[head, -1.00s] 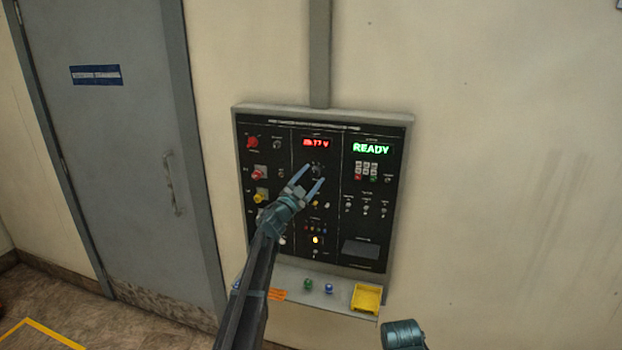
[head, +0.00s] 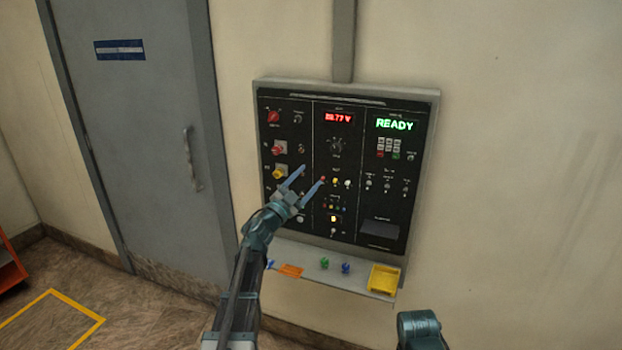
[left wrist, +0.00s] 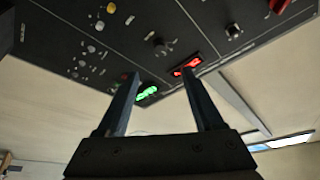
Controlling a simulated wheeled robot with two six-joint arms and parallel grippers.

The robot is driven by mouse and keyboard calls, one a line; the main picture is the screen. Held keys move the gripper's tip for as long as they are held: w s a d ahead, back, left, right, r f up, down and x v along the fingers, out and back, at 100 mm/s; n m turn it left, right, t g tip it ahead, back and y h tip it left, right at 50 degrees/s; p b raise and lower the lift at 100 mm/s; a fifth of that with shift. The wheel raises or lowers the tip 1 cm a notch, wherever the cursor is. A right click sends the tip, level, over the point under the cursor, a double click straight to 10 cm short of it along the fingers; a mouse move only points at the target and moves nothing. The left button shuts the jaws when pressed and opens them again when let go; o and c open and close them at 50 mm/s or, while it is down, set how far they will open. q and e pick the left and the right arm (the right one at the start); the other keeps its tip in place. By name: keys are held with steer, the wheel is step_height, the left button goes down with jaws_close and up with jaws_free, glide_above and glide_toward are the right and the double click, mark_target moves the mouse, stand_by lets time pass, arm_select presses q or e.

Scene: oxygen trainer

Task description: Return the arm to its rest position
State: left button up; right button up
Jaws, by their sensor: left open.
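My left gripper (head: 305,186) is open and empty, in front of the lower left and middle of the black control panel (head: 385,210). In the left wrist view its two fingers (left wrist: 162,105) stand apart with nothing between them. The panel carries a red voltage display (head: 338,118), a black rotary knob (head: 337,146) below it and a green display (head: 395,124) reading READY. The wrist view also shows the red display (left wrist: 186,66) and the green display (left wrist: 146,93). A blue-grey part of my right arm (head: 420,328) shows at the bottom edge; its fingers are not in view.
A shelf (head: 335,279) below the panel holds a yellow bin (head: 384,279), a green piece (head: 324,263), a blue piece (head: 346,268) and an orange label (head: 291,271). A grey door (head: 140,150) is at left. An orange object (head: 10,268) stands at the left edge.

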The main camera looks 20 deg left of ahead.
stand_by(0.4)
arm_select(q)
steer(key=s+d+f+n+g+y, duration=0.5)
steer(key=d+f, duration=0.1)
steer(key=f, duration=0.4)
steer(key=s+d+f+n+g+y, duration=0.4)
steer(key=s+d+f+n+g, duration=0.15)
steer(key=f, duration=0.45)
steer(key=s+d+f+g, duration=0.2)
steer(key=s+d+g, duration=0.1)
steer(key=s, duration=0.5)
steer(key=s+d+f+m+g+h, duration=0.1)
steer(key=s+d+f+g, duration=0.2)
steer(key=s+d, duration=0.3)
steer(key=s+d+f+m+g, duration=0.1)
steer(key=s+d+f+g, duration=0.2)
steer(key=s, duration=0.8)
steer(key=shift+s+d+f+g+h, duration=0.15)
steer(key=shift+s+d+g+h, duration=0.15)
steer(key=shift+d+g, duration=0.3)
steer(key=shift+m, duration=0.25)
